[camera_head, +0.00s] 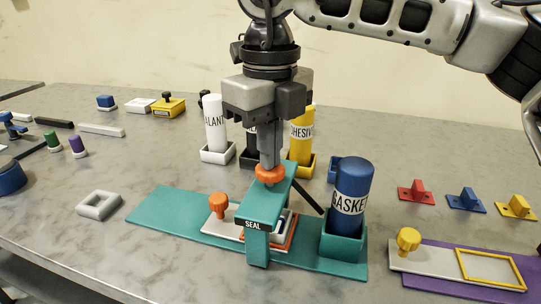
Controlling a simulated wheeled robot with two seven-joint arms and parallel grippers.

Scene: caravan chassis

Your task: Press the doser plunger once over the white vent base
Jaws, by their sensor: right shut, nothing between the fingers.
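My right gripper (269,163) points straight down with its fingers shut and nothing between them. Its tips are at the top of the orange plunger knob (271,176) on the teal doser bridge marked SEAL (257,226); they look in contact. Under the bridge is a light slide plate with an orange handle knob (219,204) and an orange frame (291,240). A pale and dark piece lies in that frame, mostly hidden by the bridge, so I cannot tell whether it is the white vent base. My left gripper is out of view.
A blue GASKET bottle (351,190) stands in a teal holder right of the bridge. White (214,125) and yellow (301,135) bottles stand behind. A pale square ring (99,205) lies left. A purple board (511,260) is at right. The front left table is clear.

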